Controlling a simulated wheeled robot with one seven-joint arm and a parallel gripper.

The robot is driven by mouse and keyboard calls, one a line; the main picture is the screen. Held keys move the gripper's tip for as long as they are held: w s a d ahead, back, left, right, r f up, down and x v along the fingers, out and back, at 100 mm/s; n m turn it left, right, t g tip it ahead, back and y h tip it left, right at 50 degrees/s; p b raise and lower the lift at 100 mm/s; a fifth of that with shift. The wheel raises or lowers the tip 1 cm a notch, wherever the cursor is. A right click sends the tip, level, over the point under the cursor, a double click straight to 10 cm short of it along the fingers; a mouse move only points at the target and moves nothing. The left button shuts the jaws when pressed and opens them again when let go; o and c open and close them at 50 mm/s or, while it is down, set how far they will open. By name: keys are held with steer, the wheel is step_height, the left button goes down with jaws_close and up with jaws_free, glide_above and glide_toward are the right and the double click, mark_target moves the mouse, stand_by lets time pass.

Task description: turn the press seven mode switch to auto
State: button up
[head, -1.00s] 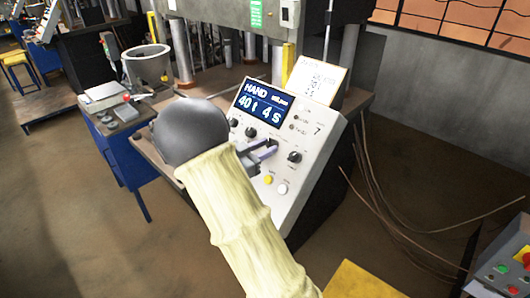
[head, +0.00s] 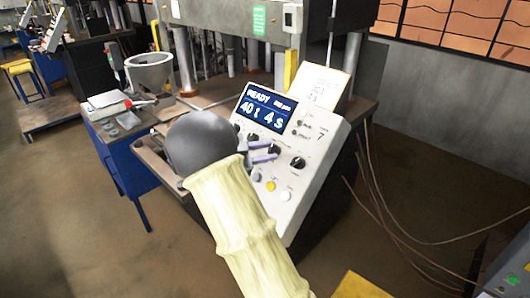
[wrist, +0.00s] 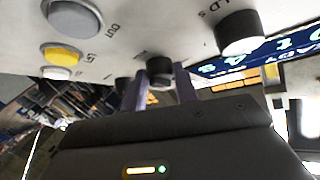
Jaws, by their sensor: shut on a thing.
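The press seven control panel (head: 312,172) is a sloped pale box marked 7. Its blue display (head: 264,107) reads READY, 40 t, 4 s. My gripper (head: 268,152) is at the middle of the panel's row of black knobs. In the wrist view its two fingers (wrist: 160,82) are shut on a small dark knob, the mode switch (wrist: 160,68), one on each side. The fingers and my gripper body partly hide the knob, and its pointer direction cannot be read.
A black hold knob (wrist: 240,32) sits beside the fingers. A yellow button (head: 271,186) and a white button (head: 286,196) lie below. A paper card (head: 320,84) stands behind the panel. A blue side table (head: 120,150) is at left. Cables hang at right.

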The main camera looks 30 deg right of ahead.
steer(key=o, duration=1)
steer(key=shift+c, duration=0.2)
steer(key=shift+a, duration=0.1)
steer(key=w+a+r+b, duration=0.1)
steer(key=a+b, duration=0.3)
steer(key=a, duration=1.3)
steer(key=shift+r, duration=0.35)
steer(key=shift+a, duration=0.1)
